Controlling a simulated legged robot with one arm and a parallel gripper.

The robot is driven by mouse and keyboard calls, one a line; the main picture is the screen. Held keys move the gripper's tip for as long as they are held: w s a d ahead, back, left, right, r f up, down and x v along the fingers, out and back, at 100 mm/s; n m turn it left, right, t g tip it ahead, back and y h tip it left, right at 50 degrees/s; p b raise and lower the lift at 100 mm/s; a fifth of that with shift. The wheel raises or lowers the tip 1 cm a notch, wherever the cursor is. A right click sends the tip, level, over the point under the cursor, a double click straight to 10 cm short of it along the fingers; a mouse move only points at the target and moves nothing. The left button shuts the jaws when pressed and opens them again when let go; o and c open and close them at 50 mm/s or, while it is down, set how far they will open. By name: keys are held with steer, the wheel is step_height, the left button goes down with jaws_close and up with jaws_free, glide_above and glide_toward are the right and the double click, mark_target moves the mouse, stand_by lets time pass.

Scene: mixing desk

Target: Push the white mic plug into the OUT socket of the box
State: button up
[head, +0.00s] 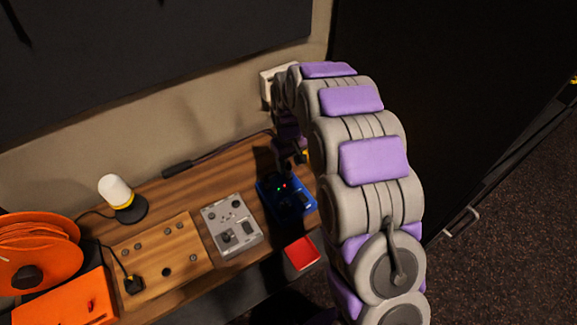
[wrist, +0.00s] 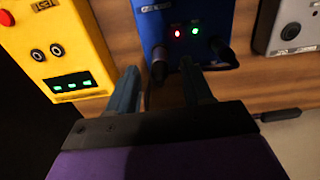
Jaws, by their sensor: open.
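The blue box (wrist: 172,20) has a red and a green light lit, and dark connectors at its near edge. It also shows in the head view (head: 287,199), on the wooden desk below my arm. A dark plug with a pale pinkish band (wrist: 158,68) is at the box's left corner in the wrist view. I cannot tell whether it is the white mic plug, or whether it is seated. My gripper (wrist: 160,82) is open, its fingertips on either side of that plug, with no visible grip. The OUT label is not readable.
A yellow box (wrist: 60,45) with green displays stands left of the blue box in the wrist view.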

step_height(320, 180, up, 14)
steer(key=p, duration=0.2)
stand_by(0.5)
steer(key=s+d+r+m, duration=0.1)
steer(key=s+d+r, duration=0.1)
steer(key=s+d, duration=0.3)
steer(key=s+d+r+m+g, duration=0.1)
steer(key=s+d+r, duration=0.15)
steer(key=s, duration=0.45)
steer(key=s+d+r+m, duration=0.1)
steer(key=s+d+r, duration=0.2)
steer(key=s, duration=0.4)
steer(key=s+d+f+m, duration=0.1)
steer(key=s+d+m, duration=0.1)
steer(key=s, duration=0.8)
steer(key=s+d+f+m, duration=0.1)
steer(key=s+d, duration=0.2)
steer(key=s, duration=0.7)
steer(key=shift+s+d+m+g, duration=0.3)
steer(key=shift+s+m+g, duration=0.05)
steer(key=shift+m+g, duration=0.05)
steer(key=shift+c, duration=0.2)
